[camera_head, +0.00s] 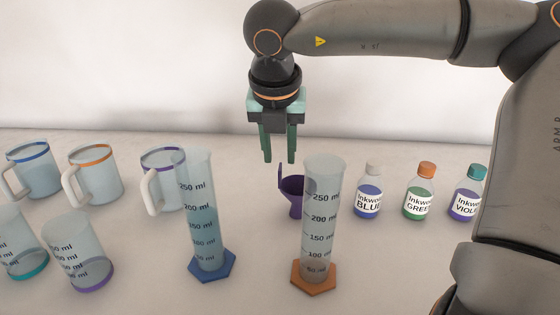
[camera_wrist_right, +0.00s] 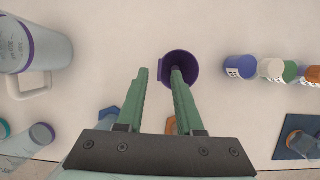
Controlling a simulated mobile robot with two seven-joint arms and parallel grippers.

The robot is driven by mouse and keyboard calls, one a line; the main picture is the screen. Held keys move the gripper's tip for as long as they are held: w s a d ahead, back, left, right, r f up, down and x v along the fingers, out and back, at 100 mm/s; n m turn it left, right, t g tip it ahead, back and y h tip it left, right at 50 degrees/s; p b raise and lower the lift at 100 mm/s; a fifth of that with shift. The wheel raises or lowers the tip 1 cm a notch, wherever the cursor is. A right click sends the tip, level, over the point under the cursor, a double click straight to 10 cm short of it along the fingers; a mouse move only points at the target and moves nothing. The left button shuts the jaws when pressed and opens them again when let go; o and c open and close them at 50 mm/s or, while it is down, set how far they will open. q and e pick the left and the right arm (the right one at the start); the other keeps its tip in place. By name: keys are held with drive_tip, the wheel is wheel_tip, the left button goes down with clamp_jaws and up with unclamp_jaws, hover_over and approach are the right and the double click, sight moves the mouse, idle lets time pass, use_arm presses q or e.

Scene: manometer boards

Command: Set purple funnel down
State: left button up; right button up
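The purple funnel (camera_head: 293,188) is upright on the table, mouth up, partly behind the orange-based cylinder in the head view. Its upright tab is on its left side. My right gripper (camera_head: 279,158) is open and empty just above the funnel, pointing down. In the right wrist view the tab of the funnel (camera_wrist_right: 184,56) lies between the two open fingertips (camera_wrist_right: 160,72), and the right finger overlaps the funnel's mouth. My left gripper is not in view.
An orange-based graduated cylinder (camera_head: 321,235) stands close in front of the funnel, a blue-based one (camera_head: 203,225) to its left. Blue (camera_head: 368,190), green (camera_head: 418,192) and violet (camera_head: 467,193) ink bottles stand right. Several mugs and beakers stand left, including a purple-rimmed mug (camera_head: 160,180).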

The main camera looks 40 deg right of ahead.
drive_tip(key=v, duration=0.7)
drive_tip(key=shift+r+p, duration=0.25)
drive_tip(key=shift+p, duration=0.2)
drive_tip(key=shift+s+a, duration=0.1)
